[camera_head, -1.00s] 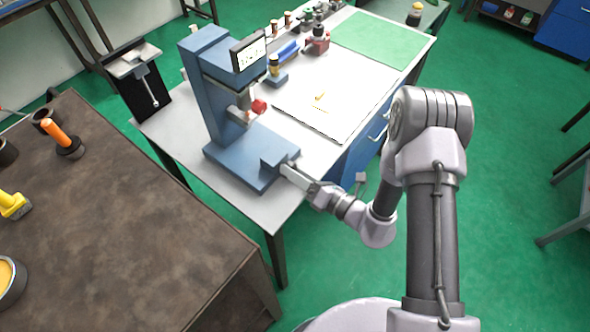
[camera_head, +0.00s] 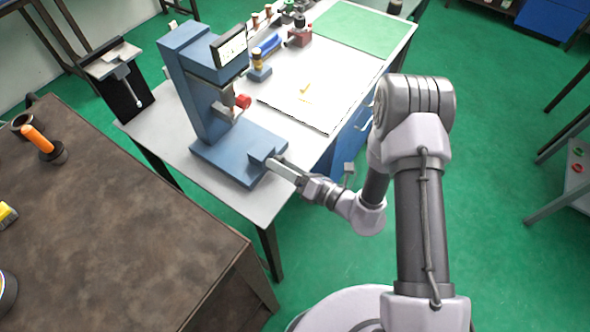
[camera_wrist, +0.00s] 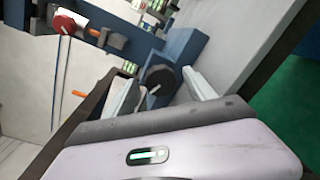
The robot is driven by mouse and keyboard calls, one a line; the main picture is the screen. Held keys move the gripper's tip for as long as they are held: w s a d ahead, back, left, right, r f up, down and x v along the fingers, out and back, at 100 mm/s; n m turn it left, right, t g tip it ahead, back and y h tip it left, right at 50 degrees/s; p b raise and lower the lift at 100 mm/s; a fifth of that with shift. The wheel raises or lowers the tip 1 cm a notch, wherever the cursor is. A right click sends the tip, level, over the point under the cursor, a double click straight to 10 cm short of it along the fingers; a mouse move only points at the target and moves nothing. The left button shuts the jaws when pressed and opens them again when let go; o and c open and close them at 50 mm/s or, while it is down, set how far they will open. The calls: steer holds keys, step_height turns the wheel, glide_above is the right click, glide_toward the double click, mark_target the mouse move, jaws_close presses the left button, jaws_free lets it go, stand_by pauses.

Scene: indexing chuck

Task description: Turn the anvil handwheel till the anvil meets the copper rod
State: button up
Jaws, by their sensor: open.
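A blue machine (camera_head: 196,90) with a display (camera_head: 230,48) and a red knob (camera_head: 243,101) stands on the light bench. A dark round handwheel (camera_wrist: 158,78) with a pale mark sits on its blue base block in the wrist view. My gripper (camera_wrist: 163,92) is open, with one finger on each side of the handwheel; I cannot tell whether they touch it. In the head view my gripper (camera_head: 279,168) is at the base block's right side and hides the handwheel. A small orange piece (camera_wrist: 93,32) shows beside the red knob; I cannot tell if it is the copper rod. The anvil is not clear.
The light bench (camera_head: 243,203) holds a white sheet (camera_head: 325,100), a green mat (camera_head: 352,35) and small tools behind the machine. A brown table (camera_head: 130,220) with an orange-handled tool (camera_head: 37,139) stands at the left.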

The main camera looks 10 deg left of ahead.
steer(key=p+v, duration=0.2)
steer(key=v, duration=1.5)
steer(key=shift+d, duration=0.2)
